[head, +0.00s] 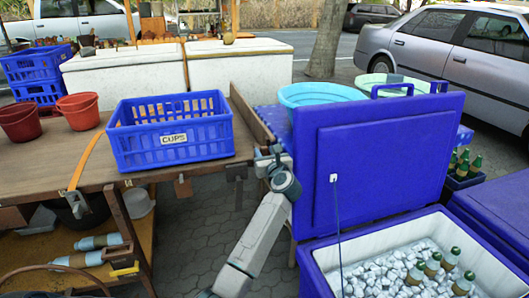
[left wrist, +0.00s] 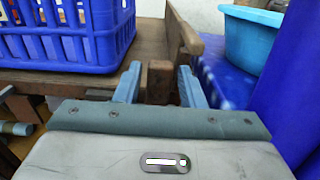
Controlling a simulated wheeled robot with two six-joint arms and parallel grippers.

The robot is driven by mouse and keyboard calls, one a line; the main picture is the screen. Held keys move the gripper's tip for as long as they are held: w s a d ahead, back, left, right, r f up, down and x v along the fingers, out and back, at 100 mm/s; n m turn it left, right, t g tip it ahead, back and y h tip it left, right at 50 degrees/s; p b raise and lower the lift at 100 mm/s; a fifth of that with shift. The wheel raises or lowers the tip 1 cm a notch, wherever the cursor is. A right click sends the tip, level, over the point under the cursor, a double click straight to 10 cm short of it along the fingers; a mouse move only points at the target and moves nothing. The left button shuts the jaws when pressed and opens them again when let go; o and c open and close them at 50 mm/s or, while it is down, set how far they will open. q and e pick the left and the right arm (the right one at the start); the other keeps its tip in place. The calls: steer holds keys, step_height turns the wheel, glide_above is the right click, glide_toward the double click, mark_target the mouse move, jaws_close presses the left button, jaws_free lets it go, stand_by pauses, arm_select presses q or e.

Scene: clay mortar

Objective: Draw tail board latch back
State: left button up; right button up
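The wooden tail board (head: 251,117) stands along the right end of the cart's wooden top (head: 80,160). In the left wrist view the board (left wrist: 183,38) runs away from me. My left gripper (head: 268,158) is at the cart's near right corner, beside the blue cooler lid. In the left wrist view its blue fingers (left wrist: 160,85) are apart, on either side of a small brown wooden block (left wrist: 160,78), with narrow gaps showing. I cannot tell whether this block is the latch. The lower part of the block is hidden by my gripper body. My right gripper is out of view.
A blue crate marked CUPS (head: 170,135) sits on the cart top. A raised blue cooler lid (head: 380,150) stands close right of my left gripper, above an ice-filled cooler (head: 400,265). A light blue basin (head: 318,95) is behind. Paving below the cart's right end is clear.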

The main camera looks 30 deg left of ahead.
arm_select(q)
steer(key=v, duration=0.9)
steer(key=shift+s+d, duration=0.25)
steer(key=shift+s, duration=0.05)
